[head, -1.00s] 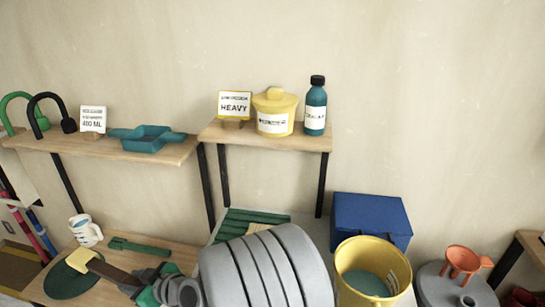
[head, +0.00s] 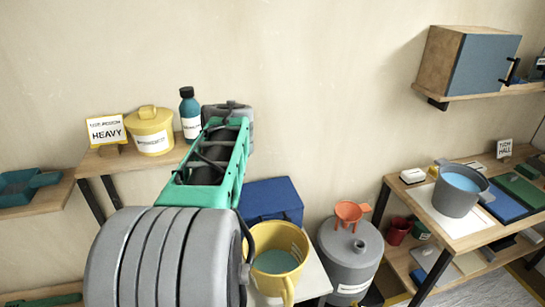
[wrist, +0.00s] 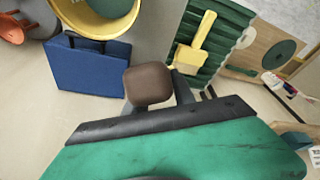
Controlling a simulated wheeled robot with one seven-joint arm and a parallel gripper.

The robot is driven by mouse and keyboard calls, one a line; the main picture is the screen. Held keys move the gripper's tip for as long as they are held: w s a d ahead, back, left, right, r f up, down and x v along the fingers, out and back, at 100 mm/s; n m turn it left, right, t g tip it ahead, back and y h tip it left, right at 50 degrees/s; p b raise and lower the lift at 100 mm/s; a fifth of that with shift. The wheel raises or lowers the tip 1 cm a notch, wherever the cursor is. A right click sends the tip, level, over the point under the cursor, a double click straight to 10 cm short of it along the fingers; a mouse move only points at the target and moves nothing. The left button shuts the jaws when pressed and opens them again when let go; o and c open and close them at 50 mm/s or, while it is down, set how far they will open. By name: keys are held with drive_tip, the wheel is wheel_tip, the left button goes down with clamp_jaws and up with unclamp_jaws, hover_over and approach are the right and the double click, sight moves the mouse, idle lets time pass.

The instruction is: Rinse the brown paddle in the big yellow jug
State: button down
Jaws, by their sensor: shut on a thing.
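The brown paddle (wrist: 148,84) shows in the wrist view as a rounded brown block between the dark fingers of my gripper (wrist: 159,94). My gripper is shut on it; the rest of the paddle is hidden. The big yellow jug (head: 297,240) stands below and right of my raised arm in the head view, with blue-green liquid (head: 275,262) inside. In the wrist view the jug (wrist: 108,28) is at the top left, apart from the paddle. My gripper's fingers are not visible in the head view.
A blue box (head: 270,198) stands behind the jug. A grey drum (head: 350,258) with an orange funnel (head: 348,212) is to its right. A yellow-handled tool (wrist: 196,46) lies on a green ribbed tray (wrist: 222,40). A shelf above holds a yellow pot (head: 152,132) and a teal bottle (head: 190,112).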

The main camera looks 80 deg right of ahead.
drive_tip(key=s+a+r+m+g+y+p, duration=0.1)
drive_tip(key=s+r+m, duration=0.2)
drive_tip(key=s+r, duration=0.5)
drive_tip(key=s+a+r+m+g+y+p, duration=0.1)
drive_tip(key=s+r+m+g, duration=0.3)
drive_tip(key=s, duration=0.6)
wheel_tip(320, 180, down, 18)
drive_tip(key=n+t+b, duration=0.1)
drive_tip(key=t+b, duration=0.1)
drive_tip(key=b, duration=1.6)
drive_tip(key=shift+d+r, duration=0.15)
drive_tip(key=shift+s+f, duration=0.1)
drive_tip(key=shift+f, duration=0.1)
drive_tip(key=shift+f, duration=1.3)
